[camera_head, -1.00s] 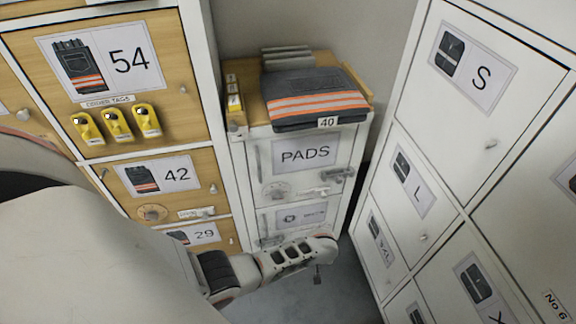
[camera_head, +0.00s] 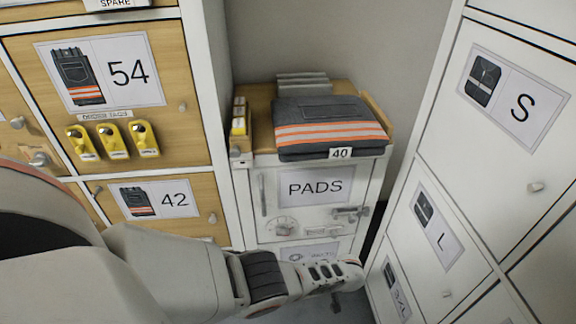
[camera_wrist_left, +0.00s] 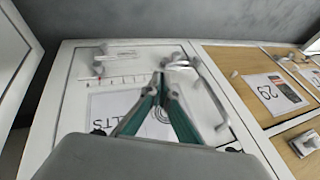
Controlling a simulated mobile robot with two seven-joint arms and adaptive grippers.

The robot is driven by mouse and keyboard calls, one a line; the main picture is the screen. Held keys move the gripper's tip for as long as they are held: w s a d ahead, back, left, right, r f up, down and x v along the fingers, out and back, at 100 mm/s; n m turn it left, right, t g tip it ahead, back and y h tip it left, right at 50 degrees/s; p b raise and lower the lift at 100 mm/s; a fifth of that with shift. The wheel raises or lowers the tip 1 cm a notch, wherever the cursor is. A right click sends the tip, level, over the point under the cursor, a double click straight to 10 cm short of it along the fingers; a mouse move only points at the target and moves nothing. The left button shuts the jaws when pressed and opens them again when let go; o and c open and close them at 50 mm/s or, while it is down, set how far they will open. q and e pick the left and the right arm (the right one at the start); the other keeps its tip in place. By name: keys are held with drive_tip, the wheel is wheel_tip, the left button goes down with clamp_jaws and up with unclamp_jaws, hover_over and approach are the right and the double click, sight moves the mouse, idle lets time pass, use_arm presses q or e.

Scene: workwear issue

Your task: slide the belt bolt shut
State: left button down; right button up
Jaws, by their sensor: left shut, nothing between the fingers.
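The belt door (camera_wrist_left: 75,95) fills the middle of the left wrist view, with part of its label, ending in "LTS" (camera_wrist_left: 125,110). A metal bolt (camera_wrist_left: 101,62) sits near the door's far left corner, beside a marked strip; I cannot tell its position. My left gripper (camera_wrist_left: 163,75) has green fingers, shut and empty, over the door between the bolt and the curved handle (camera_wrist_left: 208,95). I cannot tell if it touches the door. In the head view, my left wrist (camera_head: 335,275) covers much of the lower door. My right gripper is not in view.
The PADS door (camera_head: 320,187) with its own bolt (camera_head: 350,212) is above. Folded workwear marked 40 (camera_head: 330,125) lies on the cabinet top. White lockers (camera_head: 490,150) stand close on the right; wooden lockers (camera_head: 100,80) on the left.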

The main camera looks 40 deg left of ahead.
use_arm(q)
drive_tip(key=shift+f, duration=0.1)
drive_tip(key=s+a+b+x, duration=0.1)
drive_tip(key=b+x, duration=0.4)
drive_tip(key=x, duration=0.7)
drive_tip(key=shift+s+a, duration=0.4)
drive_tip(key=shift+s, duration=0.25)
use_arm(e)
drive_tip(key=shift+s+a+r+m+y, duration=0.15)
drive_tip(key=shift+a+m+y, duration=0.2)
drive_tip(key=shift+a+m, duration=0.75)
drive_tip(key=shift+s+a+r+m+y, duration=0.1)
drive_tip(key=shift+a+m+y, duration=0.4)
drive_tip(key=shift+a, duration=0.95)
use_arm(q)
drive_tip(key=shift+s+a, duration=0.1)
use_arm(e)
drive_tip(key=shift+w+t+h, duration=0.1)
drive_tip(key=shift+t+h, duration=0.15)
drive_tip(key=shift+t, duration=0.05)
